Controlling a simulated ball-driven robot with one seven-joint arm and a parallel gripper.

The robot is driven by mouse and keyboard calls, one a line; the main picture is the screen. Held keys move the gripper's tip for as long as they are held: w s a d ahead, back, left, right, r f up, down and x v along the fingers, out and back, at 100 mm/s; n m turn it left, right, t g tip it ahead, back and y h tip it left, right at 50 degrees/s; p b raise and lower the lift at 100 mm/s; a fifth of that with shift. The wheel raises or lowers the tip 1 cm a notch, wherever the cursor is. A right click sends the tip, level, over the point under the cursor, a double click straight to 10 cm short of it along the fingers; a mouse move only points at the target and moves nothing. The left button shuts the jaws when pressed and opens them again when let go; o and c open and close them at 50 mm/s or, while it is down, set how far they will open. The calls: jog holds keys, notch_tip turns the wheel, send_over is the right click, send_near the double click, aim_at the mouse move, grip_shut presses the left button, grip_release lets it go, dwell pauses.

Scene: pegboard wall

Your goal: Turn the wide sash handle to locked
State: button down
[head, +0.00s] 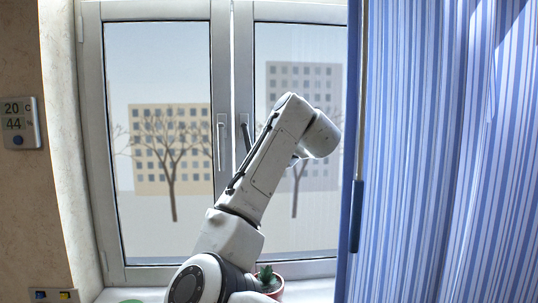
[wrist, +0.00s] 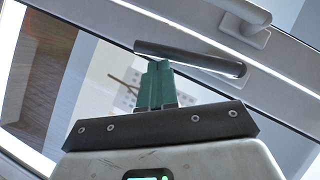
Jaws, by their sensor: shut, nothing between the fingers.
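The window has two sashes, and the curtain covers part of the right one, so I cannot tell which is wider. The dark handle (head: 245,136) on the right sash is tilted slightly off vertical, its lower part close to my arm. The pale handle (head: 220,146) on the left sash hangs straight down. In the wrist view the dark handle (wrist: 185,57) lies just beyond the green fingertips of my gripper (wrist: 157,66). They are shut and empty; I cannot tell whether they touch it. The pale handle (wrist: 243,12) is farther up. My arm hides the gripper in the head view.
A blue striped curtain (head: 430,150) hangs at the right over part of the window. A potted cactus (head: 268,280) stands on the sill beside my arm. A thermostat (head: 20,122) and switches (head: 53,295) are on the left wall. The left pane's front is clear.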

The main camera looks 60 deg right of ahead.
jog(key=m+t+b, duration=0.1)
jog(key=w+a+m+t, duration=0.1)
jog(key=shift+w+a+f+m+t+y+b, duration=0.1)
jog(key=shift+w+f+m+t+y+b, duration=0.1)
jog(key=shift+f+m+t+y+b, duration=0.15)
jog(key=shift+r, duration=0.1)
dwell(0.5)
jog(key=shift+r, duration=0.1)
